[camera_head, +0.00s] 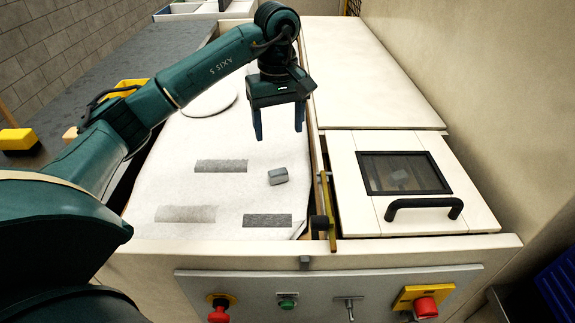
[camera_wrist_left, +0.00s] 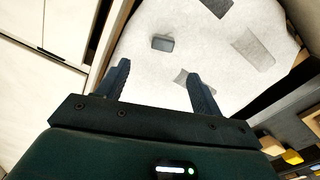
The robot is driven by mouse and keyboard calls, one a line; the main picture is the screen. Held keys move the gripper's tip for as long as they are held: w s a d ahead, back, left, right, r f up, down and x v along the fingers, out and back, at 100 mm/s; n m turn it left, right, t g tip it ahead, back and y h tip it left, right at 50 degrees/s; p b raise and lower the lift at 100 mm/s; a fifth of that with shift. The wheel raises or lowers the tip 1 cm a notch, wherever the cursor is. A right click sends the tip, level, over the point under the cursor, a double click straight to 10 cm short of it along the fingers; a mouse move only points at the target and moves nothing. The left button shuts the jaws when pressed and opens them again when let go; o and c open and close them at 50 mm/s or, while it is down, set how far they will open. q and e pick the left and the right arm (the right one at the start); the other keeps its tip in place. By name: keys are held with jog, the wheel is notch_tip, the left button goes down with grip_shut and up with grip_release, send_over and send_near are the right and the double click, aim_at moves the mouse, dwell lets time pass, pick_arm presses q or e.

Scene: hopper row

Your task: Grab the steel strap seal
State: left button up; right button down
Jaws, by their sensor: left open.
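The steel strap seal (camera_head: 278,176) looks like a small grey block and lies on a white sheet (camera_head: 150,205) in the machine's left bay. It also shows in the left wrist view (camera_wrist_left: 162,43), beyond the fingertips and between their lines. My left gripper (camera_head: 279,136) points down above the sheet, behind the seal in the head view. Its two fingers are apart with nothing between them, and it does not touch the seal. The left wrist view also shows the open fingers (camera_wrist_left: 158,72). My right gripper is not in view.
Grey strips (camera_head: 221,166) lie flat on the sheet around the seal, one (camera_head: 267,220) just in front of it. Right of the bay is a closed lid with a dark window and black handle (camera_head: 424,203). A control panel (camera_head: 330,290) lines the front.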

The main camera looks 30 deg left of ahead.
pick_arm(q)
send_over(278, 172)
notch_tip(278, 172, down, 6)
jog(key=shift+f, duration=0.1)
jog(key=shift+f+p, duration=0.9)
jog(key=shift+f, duration=2.2)
jog(key=c, duration=1.1)
